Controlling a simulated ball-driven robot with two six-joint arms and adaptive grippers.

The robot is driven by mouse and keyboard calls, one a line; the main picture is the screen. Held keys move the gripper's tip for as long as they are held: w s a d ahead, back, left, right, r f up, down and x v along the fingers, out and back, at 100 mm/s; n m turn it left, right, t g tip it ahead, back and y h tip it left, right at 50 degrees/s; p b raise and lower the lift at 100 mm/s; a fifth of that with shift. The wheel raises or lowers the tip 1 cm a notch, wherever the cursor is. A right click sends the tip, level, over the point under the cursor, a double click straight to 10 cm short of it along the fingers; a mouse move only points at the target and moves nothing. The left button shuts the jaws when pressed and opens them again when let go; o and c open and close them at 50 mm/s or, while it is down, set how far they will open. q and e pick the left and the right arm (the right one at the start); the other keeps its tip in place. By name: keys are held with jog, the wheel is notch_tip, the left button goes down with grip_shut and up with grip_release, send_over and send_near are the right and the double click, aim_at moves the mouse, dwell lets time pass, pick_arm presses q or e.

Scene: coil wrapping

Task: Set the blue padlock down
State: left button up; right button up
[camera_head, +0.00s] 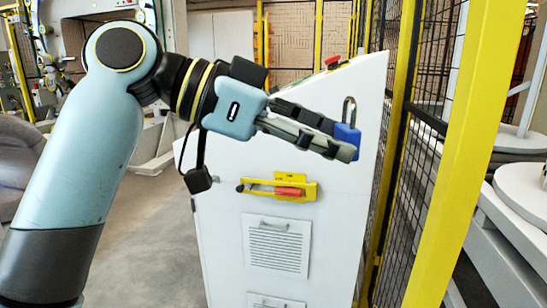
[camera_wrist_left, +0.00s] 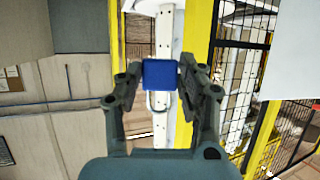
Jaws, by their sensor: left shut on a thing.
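The blue padlock (camera_head: 347,137) is between the fingertips of my left gripper (camera_head: 340,140) in the head view. Its grey shackle points up and its blue body is upright. The left gripper is shut on the padlock body and holds it in front of the white cabinet (camera_head: 290,130). In the left wrist view the padlock (camera_wrist_left: 159,75) shows between the two fingers of the left gripper (camera_wrist_left: 160,80), with its shackle toward the palm. My right gripper is in neither view.
A yellow bracket with a red handle (camera_head: 285,190) is on the cabinet's front. A red button (camera_head: 333,60) is on its sloped top. A yellow post (camera_head: 460,150) and black mesh fence (camera_head: 400,180) stand to the right. Grey floor (camera_head: 150,250) is open at the left.

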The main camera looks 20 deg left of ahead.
pick_arm(q)
jog(key=shift+d+r+m+g+h, duration=0.2)
jog(key=shift+d+r+m+g, duration=0.1)
jog(key=shift+d, duration=0.25)
jog(key=shift+d+r+m+g+h, duration=0.2)
jog(key=shift+d+r+m, duration=0.1)
jog(key=shift+d, duration=0.2)
jog(key=shift+w+d+g, duration=0.1)
jog(key=shift+d+g, duration=0.2)
jog(key=w+d+f+m+g, duration=0.4)
jog(key=f+m+g, duration=0.1)
jog(key=s+a+r+n+t+y, duration=0.2)
jog(key=s+a+r+n+t, duration=0.4)
jog(key=a+r+n+t, duration=0.3)
jog(key=s+a+f+n+t+y, duration=0.15)
jog(key=a+f, duration=0.45)
jog(key=f, duration=0.6)
jog(key=w+a+n+y, duration=0.1)
jog(key=w+a+r+n+t+y, duration=0.1)
jog(key=w+a, duration=0.1)
jog(key=shift+w+a+t+y, duration=0.1)
jog(key=shift+a+t+y, duration=0.05)
jog(key=shift+t+y, duration=0.1)
